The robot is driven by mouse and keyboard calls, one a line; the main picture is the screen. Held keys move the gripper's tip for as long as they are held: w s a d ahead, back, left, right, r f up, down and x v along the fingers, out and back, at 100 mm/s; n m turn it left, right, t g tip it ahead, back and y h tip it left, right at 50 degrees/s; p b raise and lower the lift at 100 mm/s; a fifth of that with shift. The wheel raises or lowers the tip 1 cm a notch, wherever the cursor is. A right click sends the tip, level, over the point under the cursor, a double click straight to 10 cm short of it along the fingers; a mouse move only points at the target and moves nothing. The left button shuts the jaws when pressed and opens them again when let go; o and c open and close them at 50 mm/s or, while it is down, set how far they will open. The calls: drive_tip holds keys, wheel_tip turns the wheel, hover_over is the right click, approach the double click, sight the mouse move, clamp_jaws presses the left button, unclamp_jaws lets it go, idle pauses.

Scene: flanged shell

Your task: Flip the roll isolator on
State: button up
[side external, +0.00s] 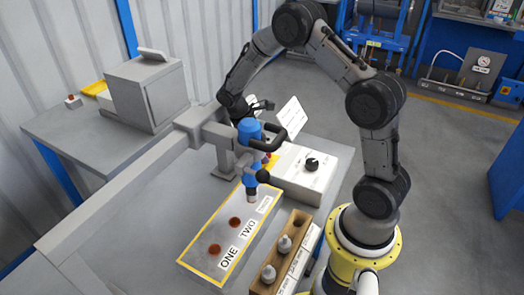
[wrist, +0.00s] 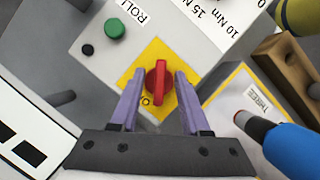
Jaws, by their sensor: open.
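The roll isolator is a red rotary handle (wrist: 158,84) on a yellow square plate (wrist: 151,54), on the face of a pale control box (wrist: 192,40). In the wrist view the handle stands roughly upright in the picture. A small round mark shows on the plate at its lower left. My gripper (wrist: 159,74) is open, with one purple finger on each side of the handle and a gap visible on both sides. In the side view the blue tool hides most of my gripper, and only a little of the red handle (side external: 266,158) shows.
A blue hanging tool (side external: 249,130) on a grey beam is close beside my gripper; it also shows in the wrist view (wrist: 292,148). A green button (wrist: 115,28) is near the plate. A black knob (side external: 312,163), a numbered plate (side external: 205,235) and a wooden socket holder (side external: 262,285) are nearby.

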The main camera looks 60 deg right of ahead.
clamp_jaws()
drive_tip(key=shift+m+y, duration=0.3)
drive_tip(key=shift+m, duration=0.5)
unclamp_jaws()
